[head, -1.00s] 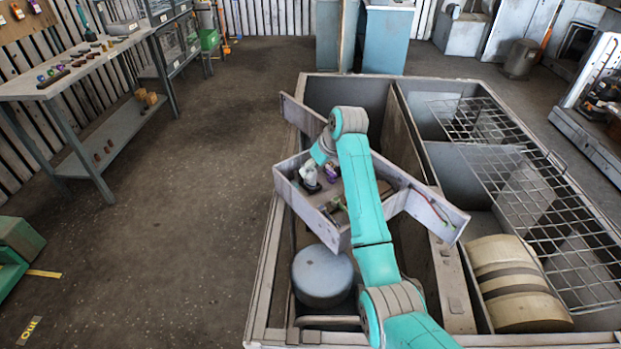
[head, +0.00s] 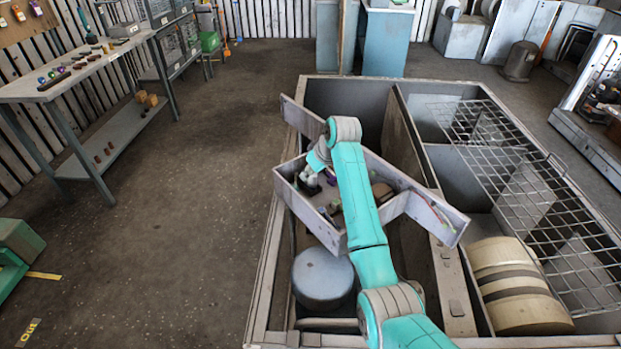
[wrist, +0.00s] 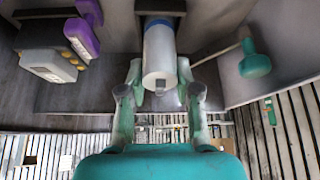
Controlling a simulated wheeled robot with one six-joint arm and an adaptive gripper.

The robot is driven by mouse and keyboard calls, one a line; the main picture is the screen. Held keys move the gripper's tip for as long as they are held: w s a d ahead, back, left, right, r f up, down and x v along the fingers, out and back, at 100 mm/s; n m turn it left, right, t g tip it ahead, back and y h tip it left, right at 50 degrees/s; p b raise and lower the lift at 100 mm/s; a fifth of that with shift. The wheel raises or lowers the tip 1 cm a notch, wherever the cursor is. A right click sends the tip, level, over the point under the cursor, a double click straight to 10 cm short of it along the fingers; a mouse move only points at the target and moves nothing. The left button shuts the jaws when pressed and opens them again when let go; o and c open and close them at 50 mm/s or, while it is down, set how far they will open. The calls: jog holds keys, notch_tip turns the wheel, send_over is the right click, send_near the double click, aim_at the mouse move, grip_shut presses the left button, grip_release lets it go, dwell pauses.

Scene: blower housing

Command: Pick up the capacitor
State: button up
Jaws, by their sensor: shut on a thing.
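The capacitor (wrist: 159,58) is a pale silver cylinder with a blue band, in the upper middle of the wrist view. My gripper (wrist: 160,80) has one finger on each side of it and is shut on it. A dark bracket (wrist: 160,7) shows behind the capacitor's far end; I cannot tell whether they touch. In the head view my gripper (head: 309,182) is low inside the grey blower housing (head: 440,213), near its left end. The capacitor cannot be made out there, as my gripper and arm cover much of that spot.
In the wrist view, a pale box with yellow terminals (wrist: 48,66) and a purple part (wrist: 84,33) lie left, and a green part (wrist: 255,63) right. The housing rests in a large bin (head: 262,275) with a round grey drum (head: 322,278). A wire grid (head: 520,165) covers the right.

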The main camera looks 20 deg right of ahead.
jog(key=shift+r, duration=0.15)
notch_tip(320, 180, up, 10)
jog(key=shift+f, duration=0.1)
dwell(0.3)
